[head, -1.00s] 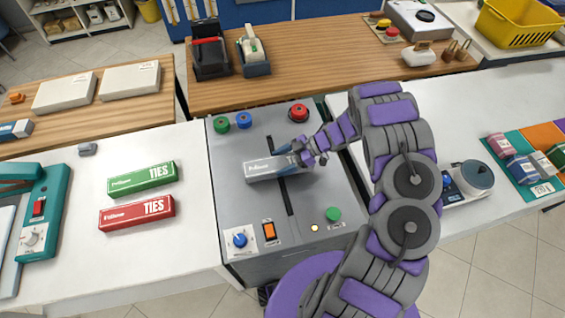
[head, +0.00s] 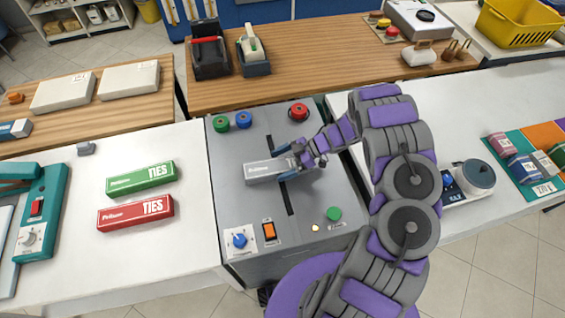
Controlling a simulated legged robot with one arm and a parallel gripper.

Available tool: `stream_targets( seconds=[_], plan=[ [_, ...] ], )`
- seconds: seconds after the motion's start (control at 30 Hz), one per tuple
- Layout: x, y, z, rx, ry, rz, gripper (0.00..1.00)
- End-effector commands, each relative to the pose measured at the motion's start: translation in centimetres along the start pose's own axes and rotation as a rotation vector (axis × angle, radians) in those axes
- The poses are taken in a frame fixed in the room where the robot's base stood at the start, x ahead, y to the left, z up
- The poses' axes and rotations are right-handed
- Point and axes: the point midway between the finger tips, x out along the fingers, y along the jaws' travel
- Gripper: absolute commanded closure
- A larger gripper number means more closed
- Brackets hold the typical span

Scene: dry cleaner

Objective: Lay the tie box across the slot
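A silver-grey tie box (head: 262,172) lies across the dark slot (head: 289,203) in the grey top of the machine (head: 235,205). The slot shows on the near side of the box and a little beyond its far side. My gripper (head: 288,163) is at the box's right end, with its blue fingers spread, one on the far side and one on the near side. The fingers look open, apart from the box's sides. The box's right end is partly hidden by the gripper.
Green (head: 141,178) and red (head: 136,212) tie boxes lie on the left white counter. Blue and green knobs, a red button (head: 298,112), an orange switch (head: 269,231) and a green button (head: 333,213) stand on the machine top. A scale (head: 470,180) is at right.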

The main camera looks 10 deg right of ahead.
Motion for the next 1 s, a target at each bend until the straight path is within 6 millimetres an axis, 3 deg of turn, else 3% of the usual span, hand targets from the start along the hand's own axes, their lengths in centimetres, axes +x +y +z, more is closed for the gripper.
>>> stream_targets(
  seconds=[0.27,0.43,0.8,1.0],
  plan=[
    [-0.1,0.0,-0.2,0.000,0.000,0.000,0.00],
    [-1.0,0.0,-1.3,-0.001,-0.001,0.001,0.00],
    [-8.9,0.1,-1.0,-0.001,-0.002,0.005,0.00],
    [-11.6,0.0,-1.0,0.000,0.000,0.001,0.00]
  ],
)
